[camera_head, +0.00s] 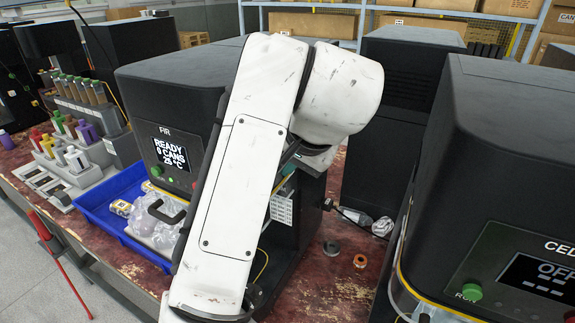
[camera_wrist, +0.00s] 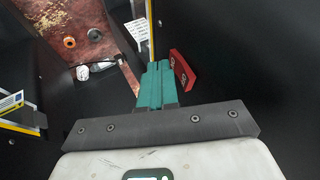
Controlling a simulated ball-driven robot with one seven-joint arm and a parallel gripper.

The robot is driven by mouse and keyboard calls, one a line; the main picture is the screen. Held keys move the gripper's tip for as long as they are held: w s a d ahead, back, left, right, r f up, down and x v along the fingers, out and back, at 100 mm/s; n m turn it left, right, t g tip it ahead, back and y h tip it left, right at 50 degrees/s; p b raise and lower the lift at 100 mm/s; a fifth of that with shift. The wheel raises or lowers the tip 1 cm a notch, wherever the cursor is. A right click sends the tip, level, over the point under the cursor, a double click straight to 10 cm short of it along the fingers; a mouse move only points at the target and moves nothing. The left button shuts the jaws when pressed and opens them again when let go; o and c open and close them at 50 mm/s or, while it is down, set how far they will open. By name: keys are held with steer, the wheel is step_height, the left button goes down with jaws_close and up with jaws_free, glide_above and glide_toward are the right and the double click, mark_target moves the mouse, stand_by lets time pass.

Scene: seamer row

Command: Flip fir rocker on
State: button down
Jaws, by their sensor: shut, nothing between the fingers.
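The black machine labelled FIR (camera_head: 165,131) stands left of centre in the head view, partly behind my arm. Its lit screen (camera_head: 171,153) reads READY, 0 CANS, 25 °C. In the wrist view a red rocker (camera_wrist: 182,70) with pale marks sits on a black panel. My gripper (camera_wrist: 158,68) has teal fingers, shut together and empty. Their tips are right beside the rocker's left edge; I cannot tell whether they touch it. In the head view the rocker is hidden, and only a bit of teal finger shows behind my arm.
A second machine (camera_head: 505,170), labelled CED with its screen reading OFF, stands at right. A blue tray (camera_head: 98,225) holds a bag and small items. A copper ring (camera_head: 360,262) and a grey ring (camera_head: 332,247) lie on the worn red bench. A cable lies behind them.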

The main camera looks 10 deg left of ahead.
steer(key=shift+w+a+r+p, duration=0.1)
steer(key=shift+a+r+p, duration=0.1)
steer(key=shift+r+p, duration=0.25)
steer(key=shift+a+r+p, duration=0.15)
steer(key=shift+r+p, duration=0.15)
steer(key=shift+r, duration=0.2)
steer(key=shift+d, duration=0.15)
